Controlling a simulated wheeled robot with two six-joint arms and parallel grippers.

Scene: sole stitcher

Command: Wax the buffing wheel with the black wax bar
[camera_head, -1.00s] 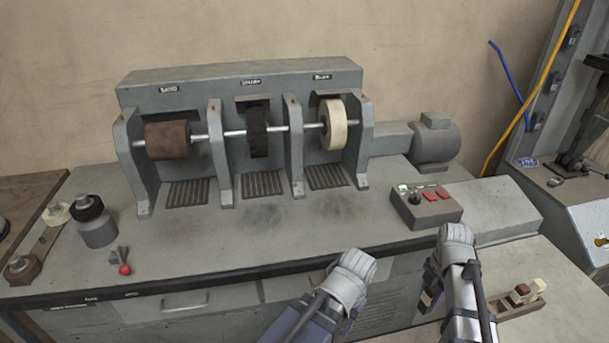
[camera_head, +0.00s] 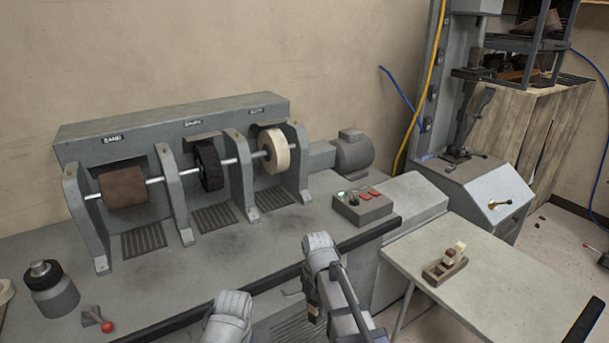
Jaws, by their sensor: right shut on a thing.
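The buffing wheel (camera_head: 274,150) is the cream disc at the right end of the shaft on the grey machine, under the right-hand label. My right gripper (camera_head: 313,311) is in front of the bench, below and to the right of the wheel and well apart from it. It is shut on a small dark piece, which I take for the black wax bar; my wrist and arm hide most of it. My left gripper (camera_head: 227,318) shows only its grey upper part at the bottom edge; its fingers are hidden.
A brown sanding drum (camera_head: 122,188) and a black brush wheel (camera_head: 209,166) share the shaft. A switch box (camera_head: 362,207) with a green light and red buttons stands at right. A wooden rack (camera_head: 441,271) with light and brown bars sits on the side table (camera_head: 500,290).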

